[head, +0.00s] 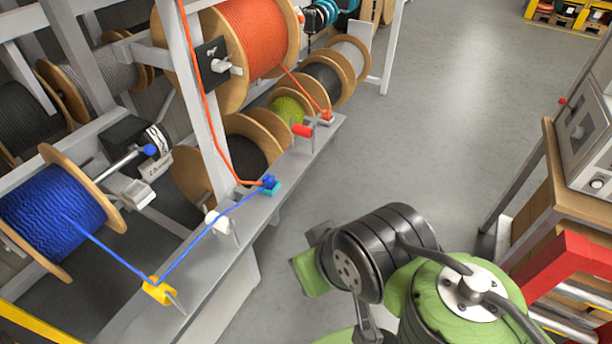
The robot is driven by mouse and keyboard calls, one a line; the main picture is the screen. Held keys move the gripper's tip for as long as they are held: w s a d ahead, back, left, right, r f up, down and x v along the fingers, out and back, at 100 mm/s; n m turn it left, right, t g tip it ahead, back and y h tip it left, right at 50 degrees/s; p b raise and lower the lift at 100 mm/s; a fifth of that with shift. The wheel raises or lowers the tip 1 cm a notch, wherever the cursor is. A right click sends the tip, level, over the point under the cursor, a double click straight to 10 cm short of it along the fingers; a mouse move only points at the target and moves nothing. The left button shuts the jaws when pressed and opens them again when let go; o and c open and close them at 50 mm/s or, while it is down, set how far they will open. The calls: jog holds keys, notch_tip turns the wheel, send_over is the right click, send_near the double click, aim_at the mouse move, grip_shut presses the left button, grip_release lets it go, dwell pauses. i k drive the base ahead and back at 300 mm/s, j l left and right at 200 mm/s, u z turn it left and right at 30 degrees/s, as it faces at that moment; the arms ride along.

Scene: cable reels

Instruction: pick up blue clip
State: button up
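A small blue clip (268,181) sits on the grey ledge (252,222) of the reel rack, left of the picture's middle. A teal piece (271,190) shows just under it. An orange cable comes down from above to the clip, and a blue cable reaches it from the lower left. I cannot tell how the cables are fastened there. My green and black arm fills the lower right, apart from the clip. My gripper's fingers do not show.
A yellow guide (158,291), a white peg (216,221) and a red piece (302,130) stand along the ledge. Blue (50,212) and orange (255,38) cable reels hang on the rack. A wooden bench (560,195) stands right. Grey floor between is clear.

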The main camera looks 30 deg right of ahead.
aim_at(268, 180)
jog(key=z, duration=0.3)
jog(key=i+u, duration=0.2)
jog(key=u, duration=0.25)
jog(key=i+l+u, duration=0.2)
jog(key=u, duration=0.25)
jog(key=i+l+u, duration=0.15)
jog(key=u, duration=0.3)
jog(key=i+l+u, duration=0.1)
jog(key=l+u, duration=0.15)
jog(key=u, duration=0.2)
